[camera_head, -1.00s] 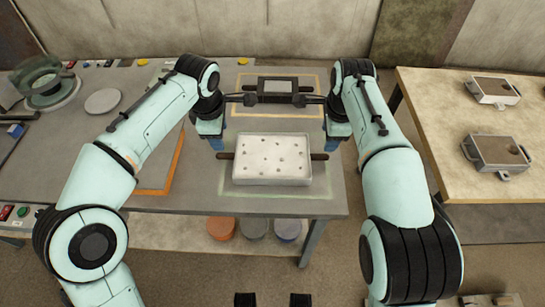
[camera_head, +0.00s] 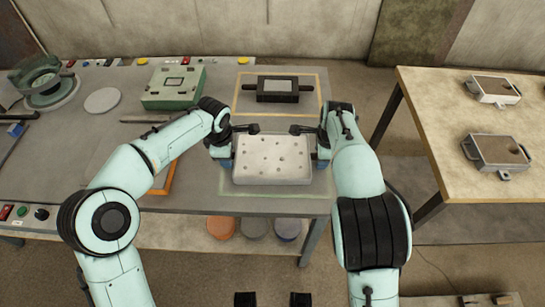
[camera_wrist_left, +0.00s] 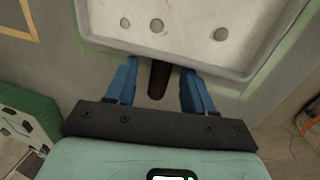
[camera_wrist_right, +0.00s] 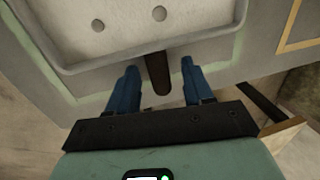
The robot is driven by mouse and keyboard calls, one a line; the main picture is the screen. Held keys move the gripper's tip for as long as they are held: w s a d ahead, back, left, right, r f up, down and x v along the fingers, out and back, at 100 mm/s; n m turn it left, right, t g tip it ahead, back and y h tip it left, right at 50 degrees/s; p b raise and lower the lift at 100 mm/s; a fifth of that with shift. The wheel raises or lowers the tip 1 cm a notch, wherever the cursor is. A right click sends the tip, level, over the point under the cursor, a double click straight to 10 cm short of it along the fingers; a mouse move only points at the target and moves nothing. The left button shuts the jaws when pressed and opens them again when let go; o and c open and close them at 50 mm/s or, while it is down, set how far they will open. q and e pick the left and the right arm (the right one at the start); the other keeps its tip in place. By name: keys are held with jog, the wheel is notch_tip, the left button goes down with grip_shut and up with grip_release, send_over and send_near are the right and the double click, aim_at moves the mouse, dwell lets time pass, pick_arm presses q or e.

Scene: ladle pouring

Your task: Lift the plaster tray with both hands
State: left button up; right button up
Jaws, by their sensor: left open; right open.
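The plaster tray (camera_head: 272,162) is a shallow light-grey box with dark dots on its white surface, lying level on the grey table's front right part. A dark handle sticks out from each short side. In the left wrist view, the handle (camera_wrist_left: 159,79) lies between the open blue fingers of my left gripper (camera_wrist_left: 157,82). In the right wrist view, the other handle (camera_wrist_right: 157,74) lies between the open blue fingers of my right gripper (camera_wrist_right: 158,80). Neither gripper is closed on its handle. In the head view my wrists mostly hide both handles.
Behind the tray stands a black frame (camera_head: 278,88) with two side handles. A green mould box (camera_head: 174,87), a pale disc (camera_head: 102,101) and a round green vessel (camera_head: 45,84) are farther left. A separate right table holds two metal boxes (camera_head: 497,152). Several round pots (camera_head: 254,228) sit below.

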pick_arm(q)
grip_shut()
pick_arm(e)
grip_shut()
pick_arm(q)
jog(key=shift+r, duration=0.1)
pick_arm(e)
jog(key=shift+r, duration=0.15)
dwell(0.9)
